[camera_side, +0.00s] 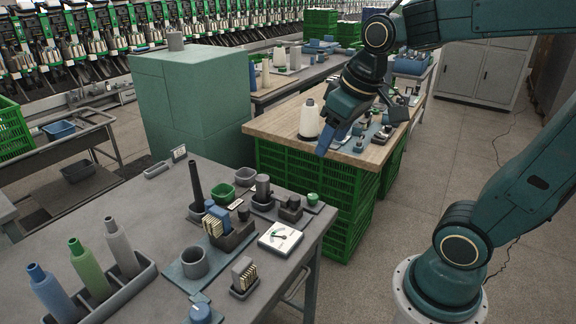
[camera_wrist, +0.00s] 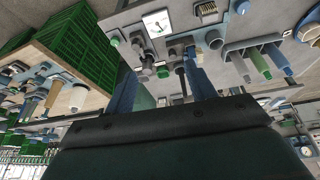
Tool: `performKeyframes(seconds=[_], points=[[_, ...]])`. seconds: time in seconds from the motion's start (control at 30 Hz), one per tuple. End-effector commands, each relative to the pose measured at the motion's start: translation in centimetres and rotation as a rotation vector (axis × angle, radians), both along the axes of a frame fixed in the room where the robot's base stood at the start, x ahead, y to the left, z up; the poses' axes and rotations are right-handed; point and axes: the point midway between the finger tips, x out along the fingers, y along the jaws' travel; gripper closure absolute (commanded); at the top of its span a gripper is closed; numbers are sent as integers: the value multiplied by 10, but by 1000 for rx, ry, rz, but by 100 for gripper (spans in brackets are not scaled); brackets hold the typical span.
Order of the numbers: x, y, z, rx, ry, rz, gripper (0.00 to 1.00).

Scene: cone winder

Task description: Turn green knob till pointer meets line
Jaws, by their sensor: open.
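The green knob (camera_side: 312,199) sits on a small dark base near the right edge of the grey table; it also shows in the wrist view (camera_wrist: 115,41). The line is too small to tell apart from the pointer. My gripper (camera_side: 328,143) is in the air beyond the grey table, above and behind the knob, apart from it. Its two blue fingers in the wrist view (camera_wrist: 160,80) are open with nothing between them.
Around the knob stand a grey-black block (camera_side: 290,209), a dark cylinder (camera_side: 263,187), a green bowl (camera_side: 246,176) and a tall black spindle (camera_side: 196,182). A rack (camera_side: 103,291) holds three cones at left. A wooden bench (camera_side: 275,124) stands behind, with green crates below.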

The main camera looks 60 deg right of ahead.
Motion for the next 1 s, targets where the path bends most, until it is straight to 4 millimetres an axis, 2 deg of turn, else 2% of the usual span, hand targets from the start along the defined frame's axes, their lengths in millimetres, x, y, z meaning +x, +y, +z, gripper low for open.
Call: performKeyframes(seconds=[0.2, 0.47, 0.77, 1.0], points=[[39, -29, -13, 1, 67, -39, 45], [80, -68, -39, 9, 142, -79, 45], [117, -121, -84, 29, 223, -124, 45], [137, -167, -132, 54, 287, -158, 45]])
